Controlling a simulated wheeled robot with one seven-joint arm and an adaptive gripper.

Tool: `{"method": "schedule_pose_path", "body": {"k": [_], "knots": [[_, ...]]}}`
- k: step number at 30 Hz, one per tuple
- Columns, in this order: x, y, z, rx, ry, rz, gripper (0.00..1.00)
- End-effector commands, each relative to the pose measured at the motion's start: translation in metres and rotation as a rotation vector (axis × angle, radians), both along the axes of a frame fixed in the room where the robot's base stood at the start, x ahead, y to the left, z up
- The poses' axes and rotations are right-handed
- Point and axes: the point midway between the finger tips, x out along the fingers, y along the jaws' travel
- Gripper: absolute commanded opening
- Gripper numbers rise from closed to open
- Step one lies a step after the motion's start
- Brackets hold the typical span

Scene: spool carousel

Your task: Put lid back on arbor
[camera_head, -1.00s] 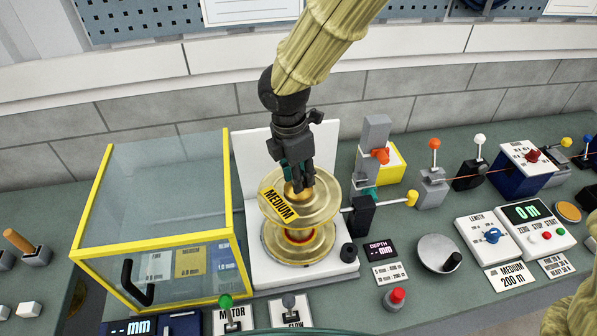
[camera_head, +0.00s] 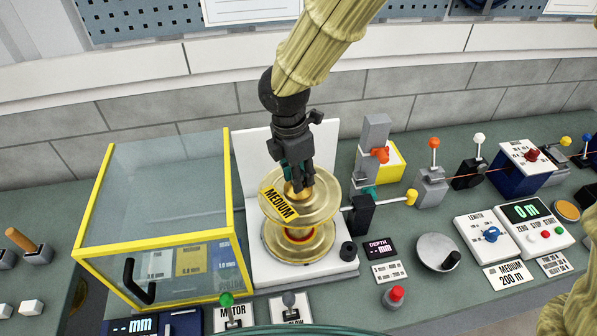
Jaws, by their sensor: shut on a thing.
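My gripper (camera_head: 298,180) points down and is shut on the brass knob (camera_head: 298,192) of the lid. The lid (camera_head: 318,205) is a round brass disc with a yellow MEDIUM label (camera_head: 278,205) hanging at its left. A lower brass disc (camera_head: 300,254) with a red-orange ring at its centre is directly below, on the white stand (camera_head: 265,275). The lid is above this lower disc, with the red ring showing between them. The arbor itself is hidden under the lid, and I cannot tell whether the lid touches it.
A clear box with a yellow frame (camera_head: 163,242) stands close on the left. A black block with a yellow-knobbed lever (camera_head: 362,214) is close on the right. A white back panel (camera_head: 252,150) rises behind. Dials, levers and a green-lit display (camera_head: 525,211) fill the bench to the right.

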Motion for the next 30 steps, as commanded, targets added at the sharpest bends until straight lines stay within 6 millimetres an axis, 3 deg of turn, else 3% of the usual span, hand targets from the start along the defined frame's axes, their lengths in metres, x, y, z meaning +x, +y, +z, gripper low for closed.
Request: {"method": "schedule_pose_path", "body": {"k": [11,12,15,22,26,30], "knots": [[0.0,-0.0001,0.0,0.0,0.0,0.0,0.0],[0.0,-0.0001,0.0,0.0,0.0,0.0,0.32],[0.0,-0.0001,0.0,0.0,0.0,0.0,0.5],[0.0,-0.0001,0.0,-0.001,0.0,0.0,0.51],[-0.0001,-0.0002,-0.0002,0.0,0.001,0.0,0.72],[-0.0001,-0.0002,-0.0002,0.0,0.001,0.0,0.73]]}}
